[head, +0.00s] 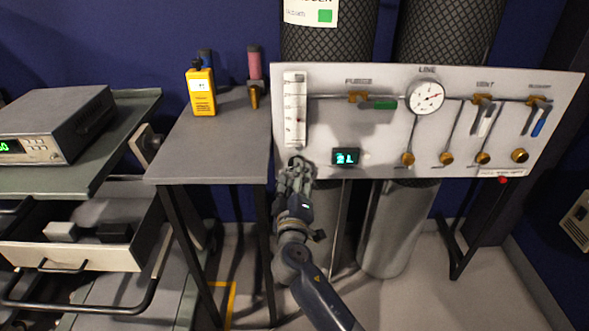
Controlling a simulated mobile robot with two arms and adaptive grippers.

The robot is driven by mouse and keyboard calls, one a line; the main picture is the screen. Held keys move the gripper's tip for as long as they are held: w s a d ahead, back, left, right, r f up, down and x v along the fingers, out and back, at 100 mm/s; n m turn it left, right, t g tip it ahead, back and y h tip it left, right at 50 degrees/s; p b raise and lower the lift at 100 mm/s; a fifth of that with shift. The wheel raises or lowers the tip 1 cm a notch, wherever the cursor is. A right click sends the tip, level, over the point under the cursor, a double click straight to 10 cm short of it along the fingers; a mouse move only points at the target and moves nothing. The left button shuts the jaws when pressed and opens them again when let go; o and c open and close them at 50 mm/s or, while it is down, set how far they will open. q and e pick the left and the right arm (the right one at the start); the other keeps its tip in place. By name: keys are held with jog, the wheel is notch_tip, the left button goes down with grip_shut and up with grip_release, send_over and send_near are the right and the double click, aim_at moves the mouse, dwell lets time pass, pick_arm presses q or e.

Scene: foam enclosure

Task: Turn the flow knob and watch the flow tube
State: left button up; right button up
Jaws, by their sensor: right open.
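The flow tube (294,108) is a white upright scale at the left end of the grey gas panel (385,135). A small reddish mark shows low in the tube. My right gripper (297,166) is open at the foot of the tube, with its fingers pointing up at the panel's lower left edge. The flow knob is not clearly visible; the fingers cover the spot just below the tube. I cannot tell whether they touch anything. My left gripper is not in view.
The panel also carries a round gauge (425,97), a green-handled valve (378,104), a small display (345,157) and several brass knobs. A grey side table (215,150) at left holds a yellow meter (201,92). Dark cylinders stand behind the panel.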

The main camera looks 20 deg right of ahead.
jog(key=v, duration=0.8)
